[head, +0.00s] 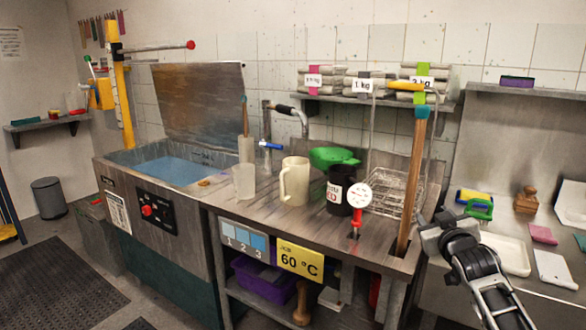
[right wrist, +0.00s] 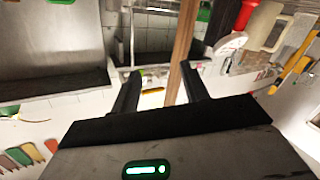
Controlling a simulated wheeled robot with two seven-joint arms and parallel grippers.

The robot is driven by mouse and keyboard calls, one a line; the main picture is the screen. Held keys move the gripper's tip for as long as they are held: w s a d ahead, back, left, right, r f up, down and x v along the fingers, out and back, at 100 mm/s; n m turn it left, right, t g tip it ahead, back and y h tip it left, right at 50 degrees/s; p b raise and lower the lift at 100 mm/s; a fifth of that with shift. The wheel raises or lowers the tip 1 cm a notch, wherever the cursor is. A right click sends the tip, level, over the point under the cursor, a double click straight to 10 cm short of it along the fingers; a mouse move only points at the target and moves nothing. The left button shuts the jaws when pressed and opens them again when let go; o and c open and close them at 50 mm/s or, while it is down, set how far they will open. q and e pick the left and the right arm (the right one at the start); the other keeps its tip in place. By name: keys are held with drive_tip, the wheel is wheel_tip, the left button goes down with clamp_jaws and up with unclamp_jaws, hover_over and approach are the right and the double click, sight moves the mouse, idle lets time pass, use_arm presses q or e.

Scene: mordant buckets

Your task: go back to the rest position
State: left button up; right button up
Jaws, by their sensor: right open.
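My right gripper (head: 434,228) is at the right end of the wooden counter (head: 265,215), just right of the wooden pole (head: 412,185) with a blue top. In the right wrist view its two dark fingers (right wrist: 163,90) are apart. The pole (right wrist: 180,50) shows in the gap between them in that view; I cannot tell whether it is between the fingers or beyond them. Nothing is seen gripped. My left gripper is in neither view.
A dial thermometer (head: 358,197), a black jug (head: 340,190) and a cream jug (head: 294,181) stand on the counter. A wire basket (head: 396,188) is behind the pole. A steel side table (head: 478,262) carries brushes and trays. Floor at left is mostly clear.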

drive_tip(key=s+a+f+g+y, duration=0.1)
drive_tip(key=s+a+f, duration=0.3)
drive_tip(key=s+f, duration=0.25)
drive_tip(key=s+a+f+n+g+y, duration=0.1)
drive_tip(key=s+a+f, duration=0.35)
drive_tip(key=f, duration=0.35)
drive_tip(key=s+a+f+g+y, duration=0.1)
drive_tip(key=s+a+f, duration=0.2)
drive_tip(key=s+f, duration=0.35)
drive_tip(key=s+a+f+g+y, duration=0.1)
drive_tip(key=s+a+f+g, duration=0.1)
drive_tip(key=s, duration=0.8)
drive_tip(key=s+a+f+m+g, duration=0.1)
drive_tip(key=s+a+f, duration=0.4)
drive_tip(key=s, duration=0.6)
drive_tip(key=shift+a+g+y, duration=0.4)
drive_tip(key=shift+a, duration=0.15)
